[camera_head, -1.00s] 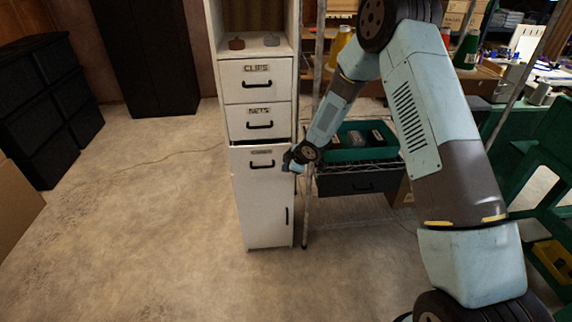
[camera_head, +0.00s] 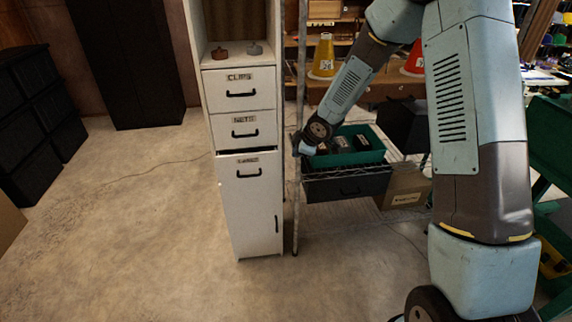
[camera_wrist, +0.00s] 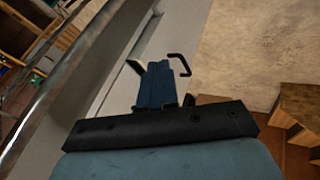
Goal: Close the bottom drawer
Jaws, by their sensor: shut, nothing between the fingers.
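The white cabinet (camera_head: 202,100) has a column of labelled drawers with black handles. The bottom drawer (camera_head: 266,166), under the one marked NUTS, stands slightly proud, with a thin dark gap along its top edge. Its black handle (camera_head: 249,173) faces forward. My gripper (camera_head: 299,150) is shut and empty, to the right of the drawer front, beside the metal rack post, and looks apart from the drawer. In the wrist view, its blue fingers (camera_wrist: 155,85) are together, with a black handle (camera_wrist: 181,64) beyond; which drawer it belongs to is unclear.
A metal post (camera_head: 297,205) stands right beside the cabinet. A wire rack with a green bin (camera_head: 350,158) and a dark drawer (camera_head: 345,188) is to the right, near a cardboard box (camera_head: 405,186). The floor (camera_head: 130,230) in front and left is clear.

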